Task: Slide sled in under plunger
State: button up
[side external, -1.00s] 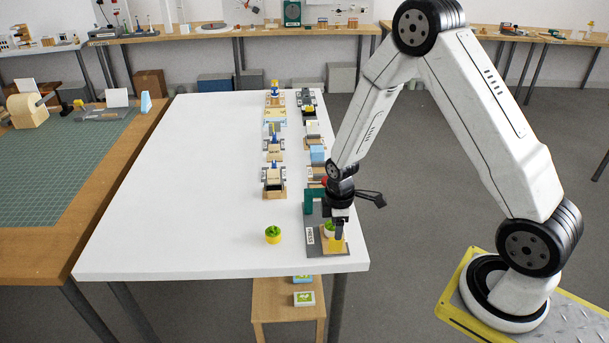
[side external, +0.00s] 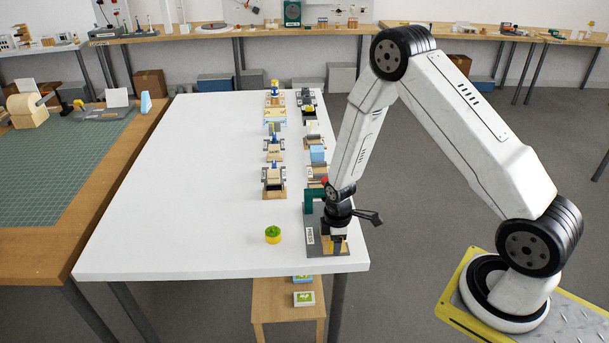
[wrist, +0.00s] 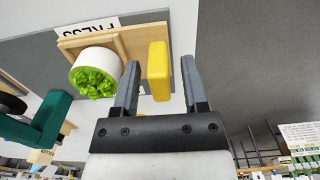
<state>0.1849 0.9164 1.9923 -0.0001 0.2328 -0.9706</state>
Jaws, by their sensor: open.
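The press stands at the near right of the white table, with a dark green frame (side external: 310,202) on a grey base (side external: 313,251) bearing a PRESS label. The wooden sled (wrist: 136,38) lies on the base and carries a white pot with a green plant (wrist: 95,78) and an upright yellow handle (wrist: 158,72). My gripper (wrist: 160,64) is open and low over the sled, one finger on each side of the handle, with visible gaps. In the side view my gripper (side external: 338,240) hides the pot. The green frame (wrist: 46,122) and a dark round part, possibly the plunger, show at the wrist view's left.
Several small stations run in two rows behind, including a wooden one (side external: 273,182). The table's left half is clear. A wooden stool (side external: 278,310) stands below the front edge.

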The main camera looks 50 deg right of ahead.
grip_shut()
jog(key=shift+w+d, duration=3.55)
jog(key=shift+w, duration=0.05)
dwell(1.8)
